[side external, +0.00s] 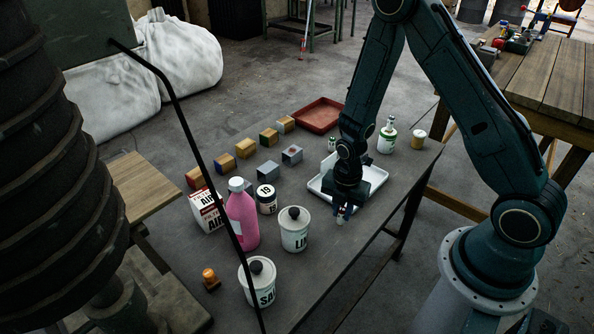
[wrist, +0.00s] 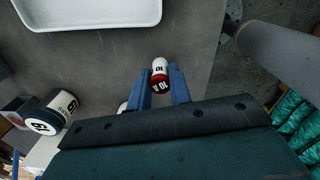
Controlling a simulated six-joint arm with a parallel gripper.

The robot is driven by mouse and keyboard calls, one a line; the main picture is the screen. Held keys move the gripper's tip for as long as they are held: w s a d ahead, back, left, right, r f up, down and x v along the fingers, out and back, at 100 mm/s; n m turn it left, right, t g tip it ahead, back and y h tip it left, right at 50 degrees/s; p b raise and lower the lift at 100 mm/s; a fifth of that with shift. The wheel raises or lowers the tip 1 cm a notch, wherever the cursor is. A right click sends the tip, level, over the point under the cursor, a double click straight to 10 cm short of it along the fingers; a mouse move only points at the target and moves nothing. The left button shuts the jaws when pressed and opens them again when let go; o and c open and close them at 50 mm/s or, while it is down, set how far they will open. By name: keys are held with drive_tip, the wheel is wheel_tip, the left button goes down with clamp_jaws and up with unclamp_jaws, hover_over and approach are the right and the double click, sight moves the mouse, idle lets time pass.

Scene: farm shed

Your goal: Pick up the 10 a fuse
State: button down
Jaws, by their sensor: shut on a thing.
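The 10 A fuse (wrist: 160,73) is a small cylinder, white on one part and red on the other, with dark lettering. In the wrist view it sits between the two blue fingers of my gripper (wrist: 161,80), which is shut on it near the fingertips. In the side view my gripper (side external: 342,212) points down close to the table's front edge, just in front of the white tray (side external: 313,185). The fuse shows there only as a small pale bit at the fingertips. I cannot tell whether it touches the table.
A lime canister (side external: 294,232), a salt canister (side external: 258,285), a pink bottle (side external: 242,218) and a white jar (side external: 266,200) stand to the left. Several small boxes (side external: 245,148) line the back near a red tray (side external: 318,115). A green-white bottle (side external: 387,138) stands right.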

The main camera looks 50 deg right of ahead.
sight(343, 209)
wheel_tip(343, 209, up, 19)
idle(0.8)
drive_tip(key=shift+f, duration=0.15)
idle(0.3)
